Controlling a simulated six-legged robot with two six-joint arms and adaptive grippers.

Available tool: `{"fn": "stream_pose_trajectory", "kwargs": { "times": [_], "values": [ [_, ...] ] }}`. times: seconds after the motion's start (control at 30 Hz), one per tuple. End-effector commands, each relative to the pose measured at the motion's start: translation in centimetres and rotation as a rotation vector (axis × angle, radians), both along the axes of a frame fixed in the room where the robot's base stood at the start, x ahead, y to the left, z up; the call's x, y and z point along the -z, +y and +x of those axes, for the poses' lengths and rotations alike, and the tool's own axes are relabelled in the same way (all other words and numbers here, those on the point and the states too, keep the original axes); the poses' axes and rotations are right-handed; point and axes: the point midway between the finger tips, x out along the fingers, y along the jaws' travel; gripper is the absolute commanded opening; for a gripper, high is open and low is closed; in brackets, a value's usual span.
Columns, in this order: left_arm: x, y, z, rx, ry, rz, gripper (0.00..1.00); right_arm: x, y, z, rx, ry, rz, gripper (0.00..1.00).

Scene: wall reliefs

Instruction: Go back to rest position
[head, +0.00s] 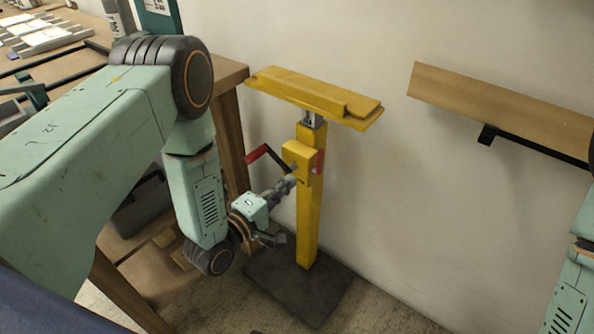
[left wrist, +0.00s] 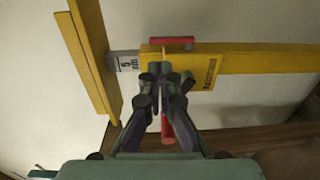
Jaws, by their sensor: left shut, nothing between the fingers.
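My left arm comes in from the left in the head view. Its gripper (head: 288,184) is at the yellow stand's post, just below the crank housing. In the left wrist view the fingers (left wrist: 163,72) are shut with nothing between them, in front of the yellow housing (left wrist: 207,72). I cannot tell whether they touch it. A red crank handle (head: 257,153) sticks out left of the housing and shows partly behind the fingers in the left wrist view (left wrist: 167,126). Part of my right arm (head: 568,290) shows at the right edge; its gripper is out of view.
The yellow stand (head: 309,215) has a flat top (head: 310,92) and a dark floor plate (head: 300,290). A wooden workbench (head: 229,72) stands at left, close to my left arm. A wooden shelf (head: 500,108) on a black bracket is on the right wall. Floor right of the stand looks clear.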

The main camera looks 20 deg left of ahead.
Motion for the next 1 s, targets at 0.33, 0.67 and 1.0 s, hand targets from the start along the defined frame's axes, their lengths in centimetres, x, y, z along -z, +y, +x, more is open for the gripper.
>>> {"fn": "stream_pose_trajectory", "kwargs": {
  "times": [0.33, 0.67, 1.0],
  "values": [
    [-0.1, 1.3, -3.6, -0.001, 0.000, 0.000, 0.00, -1.0, 0.0, 0.0, 0.000, 0.000, 0.000, 0.40],
    [0.8, 1.3, -4.0, 0.008, 0.001, 0.110, 0.00, -1.0, 0.0, 0.0, 0.000, 0.000, 0.000, 0.40],
    [11.8, 2.7, -12.5, 0.221, 0.404, 0.866, 0.00, -1.0, 0.0, 0.0, 0.000, 0.000, 0.000, 0.40]
  ]
}}
